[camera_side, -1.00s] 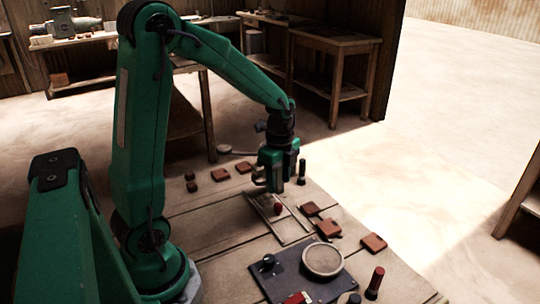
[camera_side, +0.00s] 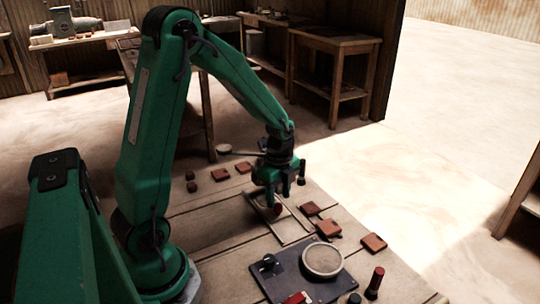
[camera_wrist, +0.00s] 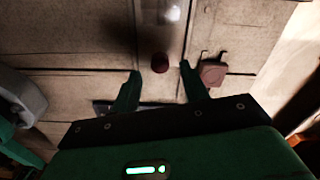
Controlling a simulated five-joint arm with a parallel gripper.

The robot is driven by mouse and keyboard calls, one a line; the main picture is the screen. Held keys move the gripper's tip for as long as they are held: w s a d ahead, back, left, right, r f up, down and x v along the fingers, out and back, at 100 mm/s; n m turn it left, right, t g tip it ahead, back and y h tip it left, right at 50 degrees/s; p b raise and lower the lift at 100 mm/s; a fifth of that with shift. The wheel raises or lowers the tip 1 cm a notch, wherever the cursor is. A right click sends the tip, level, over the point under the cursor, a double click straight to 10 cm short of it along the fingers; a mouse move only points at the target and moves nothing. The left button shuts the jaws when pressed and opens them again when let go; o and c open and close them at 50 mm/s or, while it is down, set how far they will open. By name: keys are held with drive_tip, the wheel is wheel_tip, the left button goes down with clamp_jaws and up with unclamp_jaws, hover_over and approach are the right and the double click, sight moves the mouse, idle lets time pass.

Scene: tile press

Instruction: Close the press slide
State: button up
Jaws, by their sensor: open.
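A dark red knob (camera_side: 276,208) stands on the pale rectangular slide frame (camera_side: 292,230) set in the plank table. I take this knob to be the slide's handle. My gripper (camera_side: 271,195) points down over the knob end of the frame, fingers close to the knob. In the wrist view my gripper (camera_wrist: 159,70) is open, and the knob (camera_wrist: 160,63) shows between the two fingertips. I cannot tell whether a finger touches it. How far the slide stands open is not clear.
A dark panel (camera_side: 290,277) with a round dish (camera_side: 322,260), a black knob (camera_side: 268,262) and a red block (camera_side: 298,298) lies in front. Several red-brown tiles (camera_side: 373,242) lie to the right and behind. A red-topped post (camera_side: 375,279) stands at the right.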

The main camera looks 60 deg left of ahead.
drive_tip(key=shift+f, duration=1.25)
clamp_jaws()
